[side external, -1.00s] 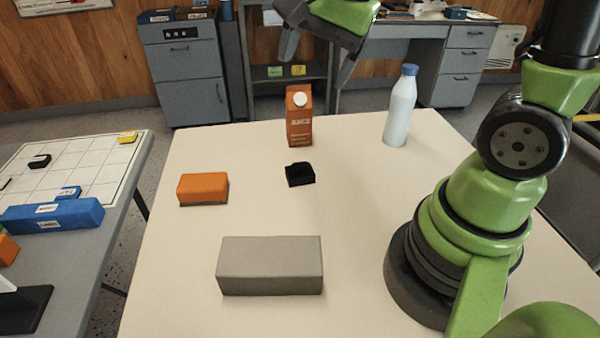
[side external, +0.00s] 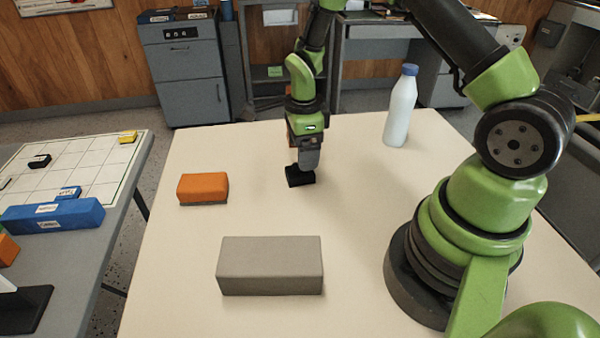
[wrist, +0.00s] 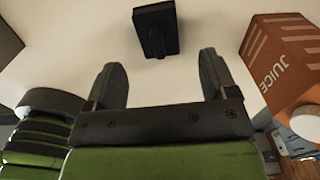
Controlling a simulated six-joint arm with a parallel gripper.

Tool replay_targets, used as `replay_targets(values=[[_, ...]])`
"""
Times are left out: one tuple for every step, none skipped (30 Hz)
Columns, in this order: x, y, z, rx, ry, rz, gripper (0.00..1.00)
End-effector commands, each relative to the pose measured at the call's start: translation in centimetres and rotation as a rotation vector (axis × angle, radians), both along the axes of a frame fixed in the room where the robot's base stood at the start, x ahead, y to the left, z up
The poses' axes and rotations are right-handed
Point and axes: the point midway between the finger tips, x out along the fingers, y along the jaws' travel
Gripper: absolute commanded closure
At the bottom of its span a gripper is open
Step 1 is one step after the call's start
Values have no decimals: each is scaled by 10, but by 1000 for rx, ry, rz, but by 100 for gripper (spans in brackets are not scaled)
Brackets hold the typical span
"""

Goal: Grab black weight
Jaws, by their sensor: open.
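The black weight (side external: 299,177) is a small dark block on the cream table, left of centre in the side view. In the wrist view the black weight (wrist: 156,28) lies beyond the fingertips, roughly midway between them and slightly left. My gripper (side external: 308,160) points down over the weight in the side view. Its fingers are apart and empty in the wrist view (wrist: 163,75). The side view cannot show whether a finger touches the weight.
An orange juice carton (wrist: 285,60) stands close to the right finger in the wrist view; my gripper mostly hides it in the side view. A white bottle (side external: 400,108) stands at the back right. An orange block (side external: 203,188) and a grey block (side external: 270,265) lie nearer the front.

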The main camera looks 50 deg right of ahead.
Motion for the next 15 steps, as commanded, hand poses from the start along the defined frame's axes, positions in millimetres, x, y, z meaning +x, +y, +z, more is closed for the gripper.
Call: replay_targets(values=[[0,1,-6,1,2,2,21],[0,2,-10,0,4,2,21],[1,3,-16,1,4,1,21],[2,4,-22,1,4,1,21],[3,5,-26,1,4,1,21],[3,6,-32,1,3,1,21],[3,6,-37,1,4,0,21],[3,6,-40,1,3,0,21],[3,5,-44,1,2,0,21],[3,5,-46,1,2,0,21],[3,5,-48,1,1,0,21],[3,5,-49,0,0,0,21],[4,5,-50,1,-1,0,21],[4,5,-50,1,-1,0,21],[4,5,-50,0,-1,0,21]])
